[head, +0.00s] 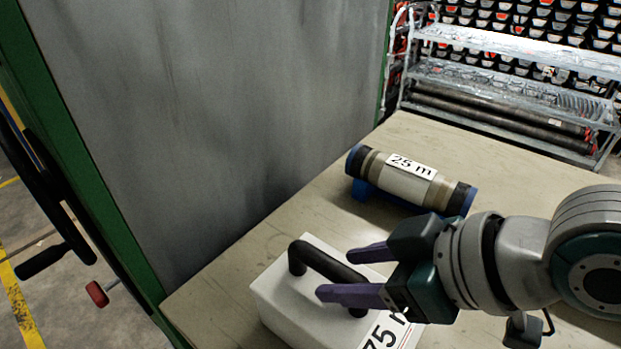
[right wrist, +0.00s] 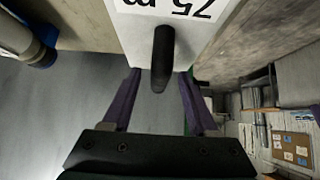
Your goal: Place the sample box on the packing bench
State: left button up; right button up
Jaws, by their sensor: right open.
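The sample box (head: 285,305) is white with a black arched handle (head: 325,262) and a label reading 75 m. It stands on the wooden bench top (head: 225,290), near its corner at the lower left. My right gripper (head: 336,275) is open, with its purple fingers at the handle, one on either side of it. In the right wrist view the handle (right wrist: 163,58) shows between the open fingers (right wrist: 158,78), and the box (right wrist: 140,30) is at the top. Whether the fingers touch the handle I cannot tell. My left gripper is out of view.
A core tube (head: 408,180) labelled 25 m lies on blue supports on the bench, beyond the box. A grey panel (head: 215,110) with a green frame stands along the bench's left side. A metal rack (head: 500,85) stands behind. Bare bench lies between tube and box.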

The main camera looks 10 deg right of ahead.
jog(key=p+v, duration=0.2)
jog(key=v, duration=1)
jog(key=s+d+f+m+g+h, duration=0.2)
jog(key=s+f+m+g+h, duration=0.1)
jog(key=s, duration=0.6)
jog(key=f+m+h, duration=0.1)
jog(key=m+h, duration=0.1)
jog(key=shift+f+m, duration=0.25)
jog(key=shift+m, duration=0.05)
notch_tip(320, 180, up, 37)
jog(key=p, duration=3.7)
